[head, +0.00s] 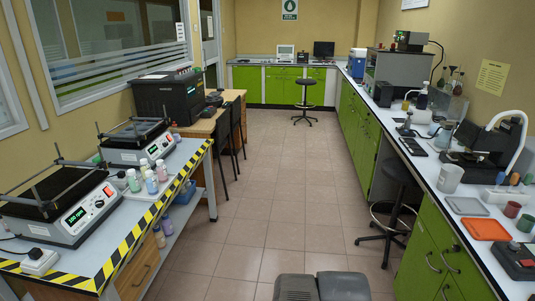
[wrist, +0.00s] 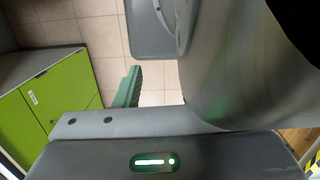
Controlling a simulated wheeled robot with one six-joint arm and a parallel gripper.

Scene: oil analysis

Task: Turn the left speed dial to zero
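Two shakers with black platforms stand on the left bench in the head view. The nearer, left shaker (head: 40,230) has a lit green display (head: 75,216). On its front panel, right of the display, are a red control (head: 108,190) and a small pale round control (head: 99,204), which looks like the speed dial; its setting is too small to read. The farther shaker (head: 125,157) has a similar panel.
Several capped bottles (head: 151,182) stand beside the shakers. A white box with a knob (head: 39,261) sits at the near bench corner. Yellow-black tape (head: 150,215) edges the bench. The tiled aisle (head: 270,190) is clear; a stool (head: 390,205) stands at the right counter.

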